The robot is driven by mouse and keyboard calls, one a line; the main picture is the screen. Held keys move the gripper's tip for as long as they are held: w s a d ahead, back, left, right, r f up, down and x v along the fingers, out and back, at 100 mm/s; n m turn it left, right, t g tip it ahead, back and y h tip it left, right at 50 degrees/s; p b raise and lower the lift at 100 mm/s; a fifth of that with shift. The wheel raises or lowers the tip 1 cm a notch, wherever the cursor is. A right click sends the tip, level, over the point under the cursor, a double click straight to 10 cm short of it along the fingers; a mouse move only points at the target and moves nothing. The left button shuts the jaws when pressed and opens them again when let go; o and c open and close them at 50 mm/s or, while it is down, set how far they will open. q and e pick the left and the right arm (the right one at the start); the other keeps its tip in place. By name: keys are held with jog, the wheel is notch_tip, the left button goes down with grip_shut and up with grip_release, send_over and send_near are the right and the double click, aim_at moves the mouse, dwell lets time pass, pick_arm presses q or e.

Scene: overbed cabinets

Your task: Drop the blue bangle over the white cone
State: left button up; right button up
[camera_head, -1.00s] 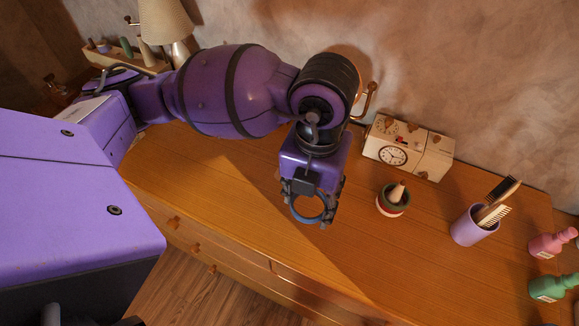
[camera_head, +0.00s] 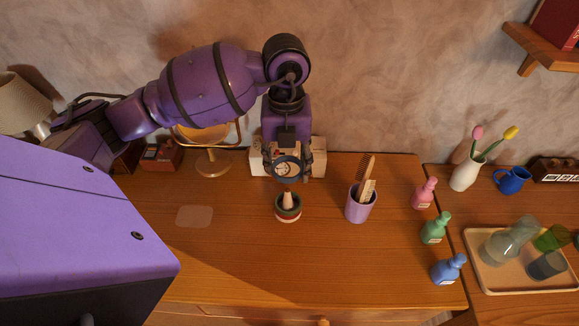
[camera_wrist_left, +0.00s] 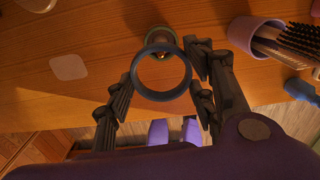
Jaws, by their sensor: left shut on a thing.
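My left gripper (camera_head: 288,172) is shut on the blue bangle (camera_head: 287,183), which hangs in the air between the fingers. The bangle also shows in the left wrist view (camera_wrist_left: 161,97), gripped at its sides. The white cone (camera_head: 288,200) stands upright in a round dish (camera_head: 288,216) with green, red and white bands on the dresser. In the head view the bangle appears just above and behind the cone's tip. In the wrist view the dish (camera_wrist_left: 160,33) shows beyond the ring's top edge, partly hidden by it. My right gripper is not in view.
A lilac cup (camera_head: 360,208) with a comb and brush stands right of the dish. Pink (camera_head: 424,194), green (camera_head: 435,229) and blue (camera_head: 448,270) bottles stand further right. A clock box (camera_head: 257,160) is behind my gripper. A pale flat patch (camera_head: 195,216) lies left on otherwise clear wood.

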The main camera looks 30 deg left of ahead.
aim_at(286, 180)
pick_arm(q)
jog(key=shift+s+a, duration=0.1)
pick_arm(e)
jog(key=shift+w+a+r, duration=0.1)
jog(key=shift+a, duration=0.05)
pick_arm(q)
jog(key=shift+r, duration=0.1)
jog(key=shift+f+b, duration=0.65)
jog(key=shift+f, duration=1.75)
jog(key=shift+f+b, duration=0.3)
jog(key=shift+f, duration=0.55)
jog(key=shift+f+b, duration=0.45)
jog(key=shift+f, duration=1)
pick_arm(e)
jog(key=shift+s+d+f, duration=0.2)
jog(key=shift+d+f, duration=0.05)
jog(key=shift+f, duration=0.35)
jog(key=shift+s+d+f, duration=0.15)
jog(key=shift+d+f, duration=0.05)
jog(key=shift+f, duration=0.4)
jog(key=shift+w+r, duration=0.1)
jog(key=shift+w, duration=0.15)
